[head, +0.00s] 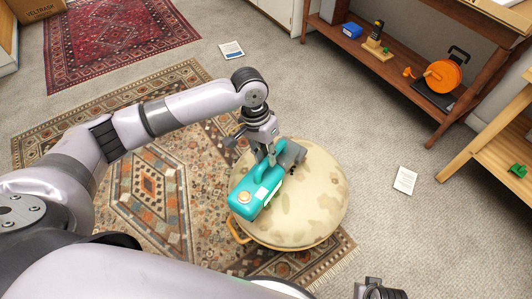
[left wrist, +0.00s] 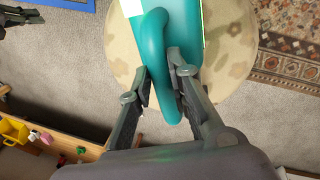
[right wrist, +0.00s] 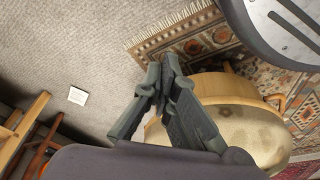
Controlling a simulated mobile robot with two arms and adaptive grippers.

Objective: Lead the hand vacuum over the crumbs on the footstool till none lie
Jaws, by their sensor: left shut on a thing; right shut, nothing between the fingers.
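The round footstool (head: 318,205) has a beige, blotchy patterned top and stands partly on a rug. The teal hand vacuum (head: 242,205) is over the left part of its top, its grey nozzle pointing up and right. My left gripper (head: 269,152) is shut on the vacuum's looped handle; the left wrist view shows the handle (left wrist: 157,50) between the fingers. A few dark specks show by the nozzle, too small to tell surely as crumbs. My right gripper (right wrist: 163,84) is shut and empty, near the footstool (right wrist: 250,125) in the right wrist view.
A wooden stand (head: 490,130) is at the right edge. A paper (head: 405,180) lies on open carpet right of the footstool. Patterned rugs (head: 120,90) lie left.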

